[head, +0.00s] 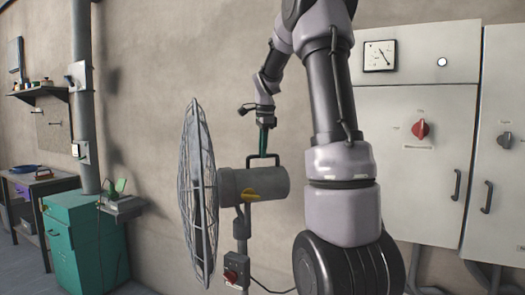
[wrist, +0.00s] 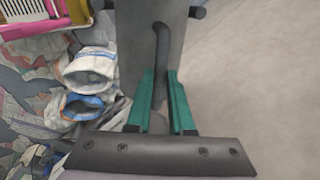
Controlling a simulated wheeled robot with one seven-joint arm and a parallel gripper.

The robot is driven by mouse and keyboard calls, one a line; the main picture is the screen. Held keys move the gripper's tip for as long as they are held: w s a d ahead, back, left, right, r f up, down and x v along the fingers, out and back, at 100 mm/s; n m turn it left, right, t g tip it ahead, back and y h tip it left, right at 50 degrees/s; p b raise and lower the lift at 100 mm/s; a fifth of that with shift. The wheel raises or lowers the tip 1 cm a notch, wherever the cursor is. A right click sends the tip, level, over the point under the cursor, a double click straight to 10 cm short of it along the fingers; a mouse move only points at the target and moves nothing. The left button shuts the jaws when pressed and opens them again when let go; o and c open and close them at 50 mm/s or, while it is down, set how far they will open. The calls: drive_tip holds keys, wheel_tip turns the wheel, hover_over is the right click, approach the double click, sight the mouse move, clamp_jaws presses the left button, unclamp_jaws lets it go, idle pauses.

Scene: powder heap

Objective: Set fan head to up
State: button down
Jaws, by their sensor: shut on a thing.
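The fan head is a grey motor housing (head: 262,185) with a round wire cage (head: 198,195) on its left. The housing lies about level, and the cage stands nearly upright, facing left. A dark handle (head: 263,157) rises from the top of the housing. My gripper (head: 265,150) comes down from above with its green fingers shut on the handle. In the wrist view my gripper (wrist: 161,75) has the black handle (wrist: 159,45) between its fingers, over the grey housing (wrist: 135,45). The handle's lower end is partly hidden by the fingers.
The fan stand (head: 241,222) carries a switch box (head: 236,268) with a red knob. Grey cabinets (head: 410,180) stand at the right. A teal cabinet (head: 85,245) and a wall pipe (head: 84,130) stand at the left. Blurred white and blue objects (wrist: 92,65) show beside the housing.

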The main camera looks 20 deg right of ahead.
sight(271, 167)
idle(0.3)
drive_tip(key=d+f+y, duration=0.3)
drive_tip(key=shift+s+d+f+y, duration=0.1)
drive_tip(key=shift+s+d+y, duration=0.2)
drive_tip(key=shift+d, duration=0.1)
drive_tip(key=shift+d+f+t+y, duration=0.3)
drive_tip(key=shift+f+y, duration=0.1)
drive_tip(key=c, duration=0.8)
unclamp_jaws()
